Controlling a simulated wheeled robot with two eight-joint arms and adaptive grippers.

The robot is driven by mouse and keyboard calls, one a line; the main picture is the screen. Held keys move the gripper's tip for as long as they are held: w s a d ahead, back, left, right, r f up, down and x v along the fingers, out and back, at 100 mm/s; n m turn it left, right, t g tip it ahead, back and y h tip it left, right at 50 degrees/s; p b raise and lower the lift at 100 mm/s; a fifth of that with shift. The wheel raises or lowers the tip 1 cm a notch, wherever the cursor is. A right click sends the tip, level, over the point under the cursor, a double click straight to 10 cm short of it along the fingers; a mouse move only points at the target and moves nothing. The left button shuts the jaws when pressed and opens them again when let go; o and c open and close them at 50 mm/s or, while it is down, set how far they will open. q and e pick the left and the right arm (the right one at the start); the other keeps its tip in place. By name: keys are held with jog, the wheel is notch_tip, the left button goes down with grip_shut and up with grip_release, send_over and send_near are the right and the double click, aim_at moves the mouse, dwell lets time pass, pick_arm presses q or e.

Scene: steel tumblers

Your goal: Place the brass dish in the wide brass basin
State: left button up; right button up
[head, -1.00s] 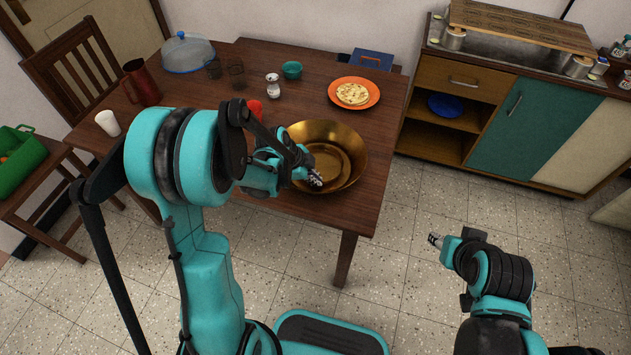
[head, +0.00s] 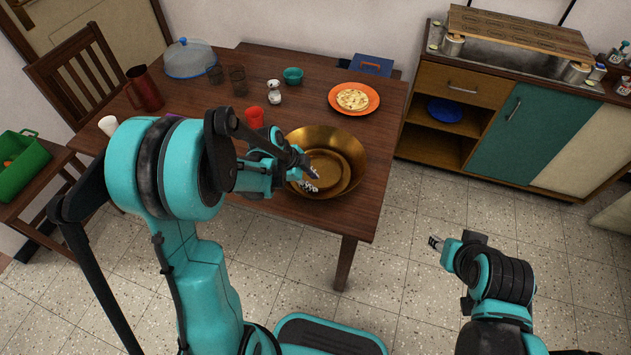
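The wide brass basin (head: 355,147) stands on the table near its front right edge. The brass dish (head: 335,172) lies inside it, low down, and shows as a smaller round rim. My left gripper (head: 311,180) is over the left part of the basin and dish, with its fingertips spread apart and nothing held between them. It hides the left part of the dish. Whether a fingertip touches the dish I cannot tell. My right gripper (head: 435,243) is over the floor to the right of the table, away from both; its fingers are too small to judge.
A red cup (head: 254,117) stands close behind my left gripper. An orange plate (head: 366,106) with flat food, a teal bowl (head: 293,75), a white shaker (head: 274,97) and a dark red pitcher (head: 144,90) are further back.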

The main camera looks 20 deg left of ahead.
pick_arm(q)
jog(key=p+v, duration=0.3)
jog(key=v, duration=0.5)
jog(key=s+d+r+n+t+y, duration=0.1)
jog(key=s+r+n+y, duration=0.1)
jog(key=s+r+n, duration=0.3)
jog(key=s+d+r+n+t+y, duration=0.1)
jog(key=s+r+n, duration=0.4)
jog(key=s+n, duration=0.5)
jog(key=shift+d+r+n+t+y, duration=0.3)
jog(key=shift+n+t+y, duration=0.25)
jog(key=shift+t, duration=0.25)
